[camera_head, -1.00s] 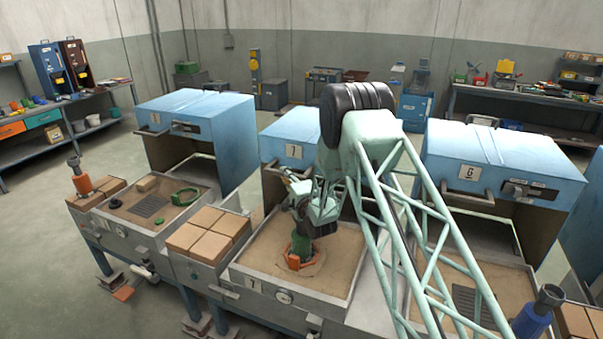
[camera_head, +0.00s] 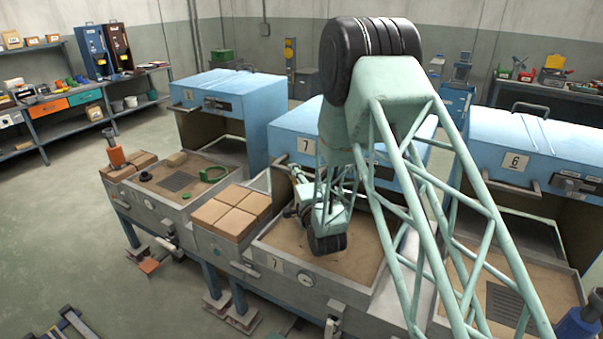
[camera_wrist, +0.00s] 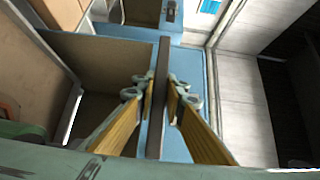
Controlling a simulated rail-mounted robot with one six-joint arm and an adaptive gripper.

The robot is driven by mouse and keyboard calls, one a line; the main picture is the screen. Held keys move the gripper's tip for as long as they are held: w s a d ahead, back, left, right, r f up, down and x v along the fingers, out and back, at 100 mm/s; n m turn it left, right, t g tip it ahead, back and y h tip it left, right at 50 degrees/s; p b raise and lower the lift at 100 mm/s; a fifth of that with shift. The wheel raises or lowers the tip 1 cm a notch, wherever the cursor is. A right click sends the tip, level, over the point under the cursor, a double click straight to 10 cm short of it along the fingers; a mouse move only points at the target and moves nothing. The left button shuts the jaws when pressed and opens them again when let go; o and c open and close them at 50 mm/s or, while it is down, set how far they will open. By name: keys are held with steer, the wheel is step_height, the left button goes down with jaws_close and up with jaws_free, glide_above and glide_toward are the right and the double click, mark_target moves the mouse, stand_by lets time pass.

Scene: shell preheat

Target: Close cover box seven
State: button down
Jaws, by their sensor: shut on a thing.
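The blue cover of box seven (camera_head: 295,130), labelled 7, stands raised behind its sand-filled tray (camera_head: 330,291) in the head view. The open front is partly hidden by my arm. In the wrist view, my gripper (camera_wrist: 160,88) has its two yellow-padded fingers on either side of a dark straight bar, the cover handle (camera_wrist: 162,52), and is shut on it. The blue cover face (camera_wrist: 192,75) lies just beyond the bar. In the head view my gripper is hidden behind my arm links.
Box six's cover (camera_head: 540,140) stands raised on the right, and another blue cover (camera_head: 228,105) on the left. Bricks (camera_head: 232,212) are stacked between the left tray and tray seven. A green and orange thing (camera_wrist: 20,133) shows at the wrist view's left edge.

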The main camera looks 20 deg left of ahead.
steer(key=s+a+b, duration=0.2)
steer(key=s+b, duration=0.7)
steer(key=s, duration=0.7)
steer(key=shift+s+a, duration=0.15)
steer(key=shift+a, duration=0.05)
steer(key=shift+f, duration=0.15)
steer(key=c, duration=2.6)
jaws_free()
steer(key=shift+s+a, duration=0.1)
steer(key=shift+s, duration=0.1)
steer(key=shift+c, duration=0.2)
steer(key=shift+w, duration=0.1)
steer(key=v, duration=1.2)
steer(key=shift+w+r, duration=0.1)
steer(key=shift+r, duration=0.1)
